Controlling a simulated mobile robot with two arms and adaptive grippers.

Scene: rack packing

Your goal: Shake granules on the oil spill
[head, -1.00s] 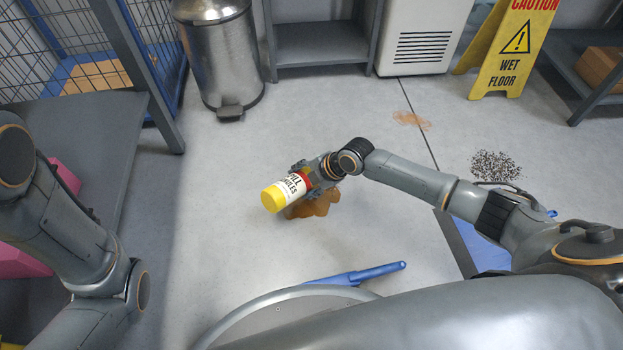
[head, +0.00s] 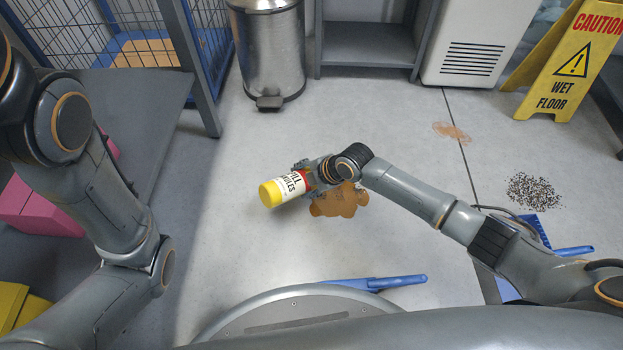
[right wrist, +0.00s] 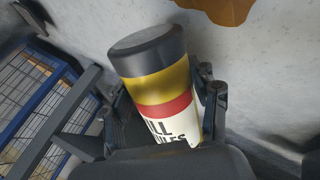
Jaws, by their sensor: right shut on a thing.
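The granule container (head: 284,190) is a white cylinder with a red band, a yellow end and black lettering. My right gripper (head: 312,177) is shut around it and holds it tilted almost flat, yellow end to the left. In the right wrist view the container (right wrist: 165,100) sits between the fingers (right wrist: 162,115), its far end dark grey. The brown oil spill (head: 345,202) lies on the floor just right of the container, partly hidden by my right gripper. The spill also shows at the top of the right wrist view (right wrist: 222,10). My left gripper is out of view.
A fainter stain (head: 452,132) and a patch of dark specks (head: 534,191) lie on the floor to the right. A yellow wet-floor sign (head: 566,65), a steel bin (head: 268,50) and a blue-handled tool (head: 385,282) stand or lie around. Floor left of the container is clear.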

